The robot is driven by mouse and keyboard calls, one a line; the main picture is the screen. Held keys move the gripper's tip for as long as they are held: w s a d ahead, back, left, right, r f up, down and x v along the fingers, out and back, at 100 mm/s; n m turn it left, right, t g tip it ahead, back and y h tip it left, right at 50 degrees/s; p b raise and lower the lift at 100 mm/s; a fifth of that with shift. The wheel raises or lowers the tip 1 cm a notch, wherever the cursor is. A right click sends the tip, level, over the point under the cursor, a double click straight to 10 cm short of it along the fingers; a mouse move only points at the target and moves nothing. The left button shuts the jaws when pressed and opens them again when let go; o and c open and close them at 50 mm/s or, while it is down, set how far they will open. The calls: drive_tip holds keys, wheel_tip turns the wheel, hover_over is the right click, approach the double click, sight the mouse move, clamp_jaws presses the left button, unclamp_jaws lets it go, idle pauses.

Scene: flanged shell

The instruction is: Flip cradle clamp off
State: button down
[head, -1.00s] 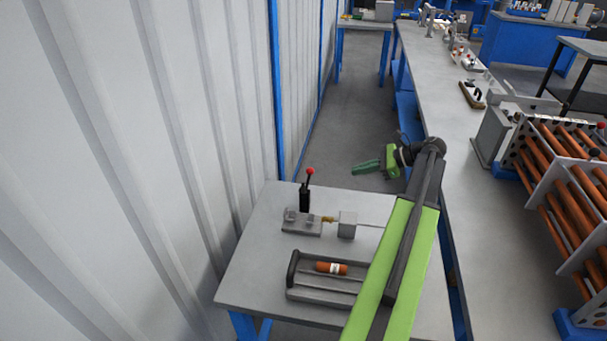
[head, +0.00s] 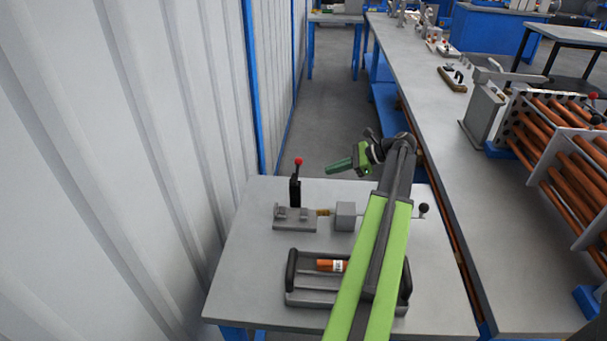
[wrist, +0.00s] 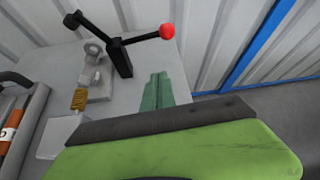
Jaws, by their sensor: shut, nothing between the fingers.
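The cradle clamp (head: 295,190) is a black upright lever with a red ball knob, standing on a grey cradle base (head: 295,219) on the small table. In the wrist view its red knob (wrist: 167,31) sits at the end of a black arm on a black post (wrist: 119,56). The cradle's grey lugs (wrist: 93,50) show beside the post. My gripper (head: 331,168) is green, shut and empty, above the far edge of the table, to the right of the knob. In the wrist view its closed fingers (wrist: 157,80) point toward the knob, apart from it.
A brass piece (head: 323,212) and grey block (head: 346,216) stand right of the cradle. A tray (head: 300,298) with an orange cylinder (head: 331,265) lies nearer. A corrugated wall (head: 120,150) bounds the left. A long bench (head: 440,160) and tube rack (head: 530,148) stand right.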

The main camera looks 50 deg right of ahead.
drive_tip(key=b+x, duration=0.2)
drive_tip(key=x, duration=0.2)
drive_tip(key=b+x, duration=0.3)
drive_tip(key=x, duration=0.2)
drive_tip(key=shift+s+f, duration=0.15)
drive_tip(key=shift+f, duration=0.15)
drive_tip(key=r+p, duration=0.2)
drive_tip(key=w+a+r+p, duration=0.1)
drive_tip(key=shift+a+r, duration=0.1)
drive_tip(key=shift+r, duration=0.2)
drive_tip(key=shift+w+a+r+p, duration=0.1)
drive_tip(key=shift+r+p, duration=0.15)
drive_tip(key=shift+p, duration=0.25)
